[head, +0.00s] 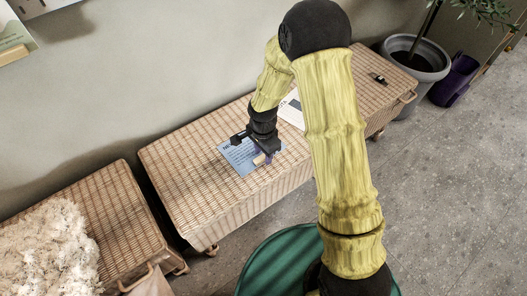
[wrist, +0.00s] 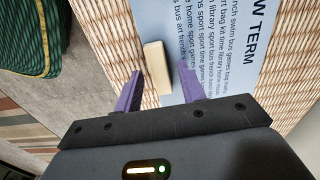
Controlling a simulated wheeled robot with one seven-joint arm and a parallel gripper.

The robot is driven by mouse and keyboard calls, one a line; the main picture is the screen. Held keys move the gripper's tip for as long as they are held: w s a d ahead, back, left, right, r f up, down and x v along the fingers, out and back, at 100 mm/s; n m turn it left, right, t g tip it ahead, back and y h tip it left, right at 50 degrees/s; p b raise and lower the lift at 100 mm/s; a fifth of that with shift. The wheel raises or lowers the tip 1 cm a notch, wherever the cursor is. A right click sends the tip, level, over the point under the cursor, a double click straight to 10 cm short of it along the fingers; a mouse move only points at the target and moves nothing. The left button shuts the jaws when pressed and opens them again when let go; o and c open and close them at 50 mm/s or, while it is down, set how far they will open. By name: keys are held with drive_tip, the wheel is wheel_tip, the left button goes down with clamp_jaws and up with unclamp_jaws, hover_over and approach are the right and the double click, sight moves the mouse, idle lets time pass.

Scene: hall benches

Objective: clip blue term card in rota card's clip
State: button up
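The blue term card (head: 237,158) lies flat on the long wicker bench; in the wrist view the blue card (wrist: 215,60) shows "TERM" and small dark words. A cream block (head: 260,159) sits at the card's edge; it also shows in the wrist view (wrist: 157,68). My gripper (head: 266,153) is low over that edge. Its purple fingers (wrist: 160,82) are apart, one on each side of the block, with small gaps showing. A white printed card (head: 292,108), perhaps the rota card, lies further along the bench, partly hidden by my arm. Its clip is not clearly visible.
A small black object (head: 379,79) lies at the bench's far right end. A second wicker bench (head: 103,208) with a fluffy cream heap (head: 48,255) stands at left. A grey plant pot (head: 416,70) and purple bin (head: 455,80) stand at right. The wall runs close behind.

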drive_tip(key=shift+c, duration=0.4)
clamp_jaws()
wheel_tip(320, 180, up, 8)
drive_tip(key=p, duration=0.7)
